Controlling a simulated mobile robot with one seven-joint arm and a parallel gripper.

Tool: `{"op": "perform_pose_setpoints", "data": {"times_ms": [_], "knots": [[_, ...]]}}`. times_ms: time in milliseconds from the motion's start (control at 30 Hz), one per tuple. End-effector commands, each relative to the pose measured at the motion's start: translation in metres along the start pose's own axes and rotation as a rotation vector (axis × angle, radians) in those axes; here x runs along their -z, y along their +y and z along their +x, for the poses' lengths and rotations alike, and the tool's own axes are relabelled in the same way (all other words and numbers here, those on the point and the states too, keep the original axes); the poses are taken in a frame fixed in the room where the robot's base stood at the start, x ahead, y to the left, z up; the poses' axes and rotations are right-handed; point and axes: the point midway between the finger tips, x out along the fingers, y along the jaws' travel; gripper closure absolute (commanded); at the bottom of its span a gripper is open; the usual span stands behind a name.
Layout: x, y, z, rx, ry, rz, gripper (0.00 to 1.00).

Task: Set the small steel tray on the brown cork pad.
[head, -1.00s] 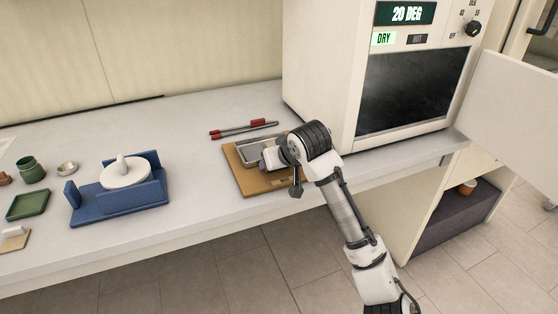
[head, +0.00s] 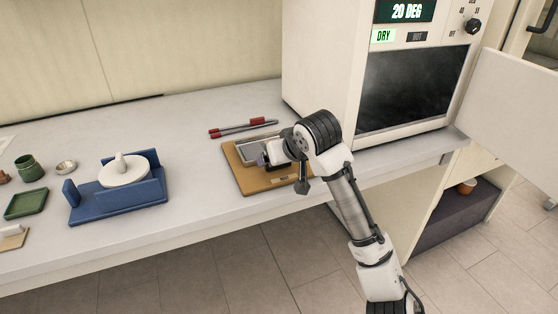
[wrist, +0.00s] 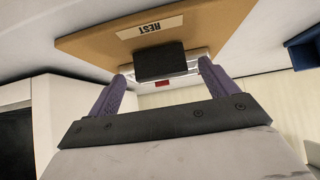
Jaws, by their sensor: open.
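The brown cork pad (head: 256,183) lies on the bench in front of the white oven, with a "REST" label on it in the wrist view (wrist: 215,28). The small steel tray (head: 250,146) lies on the pad, toward its back edge. My gripper (head: 265,160) is at the tray's near right side, its purple fingers open. In the wrist view, a dark block (wrist: 160,62) shows between the fingertips, in front of the tray's bright rim. I cannot tell whether the block belongs to the tray. My wrist hides the pad's right part.
Red-ended tongs (head: 245,128) lie just behind the pad. The oven (head: 330,60) stands to the right, its door open. A blue stand (head: 120,205) with a white round piece, a green tray (head: 26,203) and small cups are at the left. Bench between stand and pad is clear.

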Motion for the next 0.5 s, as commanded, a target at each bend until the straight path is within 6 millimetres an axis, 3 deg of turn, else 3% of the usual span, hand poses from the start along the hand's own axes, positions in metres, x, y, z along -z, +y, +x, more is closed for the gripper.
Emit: {"op": "perform_pose_setpoints", "data": {"times_ms": [233, 500], "knots": [[0.000, -0.001, -0.053, -0.001, 0.004, -0.003, 0.15], [0.000, -0.001, -0.082, 0.000, 0.002, -0.002, 0.15]]}}
